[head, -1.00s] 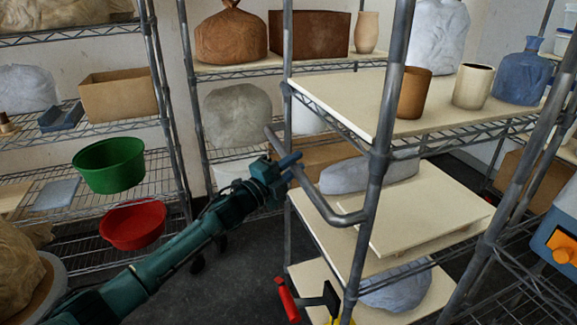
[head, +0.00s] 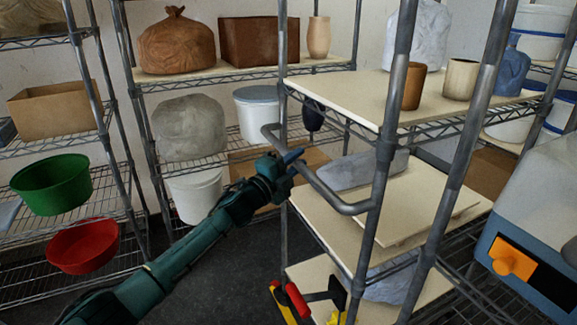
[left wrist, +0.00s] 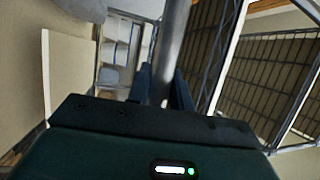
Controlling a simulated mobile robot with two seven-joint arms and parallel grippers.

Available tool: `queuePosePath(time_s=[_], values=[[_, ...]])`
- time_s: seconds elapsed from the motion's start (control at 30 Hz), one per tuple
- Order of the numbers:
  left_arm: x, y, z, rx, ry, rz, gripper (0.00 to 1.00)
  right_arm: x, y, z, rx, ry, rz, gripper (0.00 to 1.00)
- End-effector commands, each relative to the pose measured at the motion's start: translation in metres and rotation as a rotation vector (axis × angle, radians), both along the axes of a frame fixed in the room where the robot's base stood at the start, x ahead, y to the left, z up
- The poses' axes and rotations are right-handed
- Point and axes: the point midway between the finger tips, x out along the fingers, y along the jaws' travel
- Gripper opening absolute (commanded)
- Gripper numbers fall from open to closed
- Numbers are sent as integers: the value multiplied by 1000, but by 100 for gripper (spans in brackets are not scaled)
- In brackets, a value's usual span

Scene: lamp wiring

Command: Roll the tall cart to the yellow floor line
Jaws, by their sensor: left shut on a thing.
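The tall cart (head: 330,95) is a grey metal frame with cream shelf boards, filling the middle right of the head view. A bent tube handle (head: 335,200) sticks out from its left side. My left gripper (head: 288,160) is shut on this handle near its far end. In the left wrist view the handle bar (left wrist: 173,45) runs between the two fingers (left wrist: 160,88). The cart carries a brown cup (head: 414,87), a cream cup (head: 460,80) and a blue bottle (head: 512,72). The yellow floor line is not visible. My right gripper is not in view.
Wire shelves with a green basin (head: 50,185), a red basin (head: 82,247) and wrapped clay (head: 190,128) stand left and behind. A blue machine with an orange knob (head: 512,260) is close on the right. Dark floor (head: 225,275) is open left of the cart.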

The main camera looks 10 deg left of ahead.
Motion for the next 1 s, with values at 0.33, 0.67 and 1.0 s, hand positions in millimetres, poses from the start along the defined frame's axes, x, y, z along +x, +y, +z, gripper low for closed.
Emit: queuePosePath(time_s=[0.33,0.67,1.0], values=[[2,-5,2,-2,-4,-4,0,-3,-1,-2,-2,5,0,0],[2,-4,1,-1,-2,-3,36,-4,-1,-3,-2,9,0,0],[1,-2,-1,0,0,0,43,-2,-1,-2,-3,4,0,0]])
